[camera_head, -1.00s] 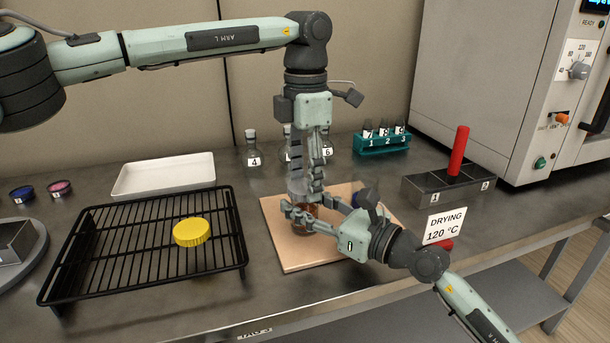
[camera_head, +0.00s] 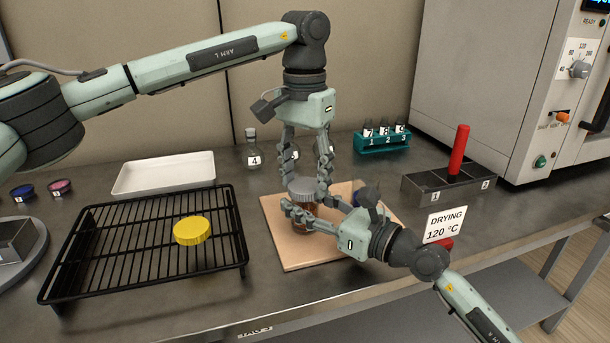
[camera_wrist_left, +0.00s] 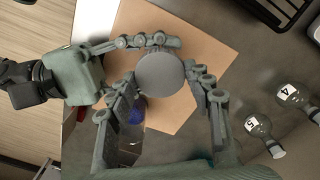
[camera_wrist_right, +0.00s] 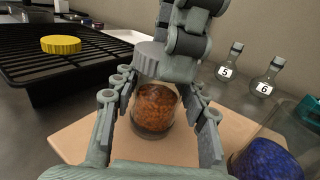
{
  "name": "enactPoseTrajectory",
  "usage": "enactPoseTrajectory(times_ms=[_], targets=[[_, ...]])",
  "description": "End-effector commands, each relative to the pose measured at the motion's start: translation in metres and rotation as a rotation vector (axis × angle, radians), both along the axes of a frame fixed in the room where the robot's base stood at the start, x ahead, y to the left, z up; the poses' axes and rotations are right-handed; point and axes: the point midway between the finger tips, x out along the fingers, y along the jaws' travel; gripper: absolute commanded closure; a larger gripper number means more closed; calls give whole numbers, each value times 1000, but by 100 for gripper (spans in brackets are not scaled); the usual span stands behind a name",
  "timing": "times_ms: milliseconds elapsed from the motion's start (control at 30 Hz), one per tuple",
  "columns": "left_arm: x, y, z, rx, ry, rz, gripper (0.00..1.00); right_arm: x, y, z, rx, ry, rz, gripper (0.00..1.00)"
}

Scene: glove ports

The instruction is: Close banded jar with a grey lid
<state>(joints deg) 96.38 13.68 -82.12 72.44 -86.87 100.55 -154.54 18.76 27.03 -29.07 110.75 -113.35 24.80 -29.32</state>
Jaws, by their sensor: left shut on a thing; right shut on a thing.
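The jar (camera_wrist_right: 155,108) with brown-orange contents stands upright on the tan board (camera_head: 285,255). My left gripper (camera_head: 304,180) points down from above, shut on the grey lid. My right gripper (camera_head: 303,215) comes in low from the right, shut around the jar's body, and its fingers hide part of the glass.
A jar with blue contents (camera_wrist_right: 265,160) stands close on the board's right side. A yellow lid (camera_head: 191,231) lies on the black rack (camera_head: 90,262) at left. Flasks (camera_head: 252,150) and a teal tube rack (camera_head: 382,142) stand behind. A metal holder (camera_head: 425,190) is at right.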

Motion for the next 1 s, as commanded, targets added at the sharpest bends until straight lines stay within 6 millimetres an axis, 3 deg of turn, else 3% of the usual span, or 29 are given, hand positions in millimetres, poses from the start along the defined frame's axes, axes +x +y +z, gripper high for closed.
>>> enactPoseTrajectory(times_ms=[100, 200, 500, 533, 700, 1000], targets=[[0, 0, 1, -1, -1, -188, 61, 0, 0, -1, -1, 1, 0, 100], [0, 0, 1, -1, -1, -270, 61, 0, 0, -1, -2, 1, 0, 100], [0, 0, 1, -1, -1, -292, 61, 0, 0, -1, -1, 2, 0, 100], [0, 0, 1, 0, -2, -291, 48, 0, 0, -1, -1, 2, 0, 100], [0, 0, 1, 0, 0, -290, 29, 0, 0, -1, -2, 1, 0, 100], [0, 0, 1, 0, 0, -289, 29, 0, 0, -1, -2, 1, 0, 100]])
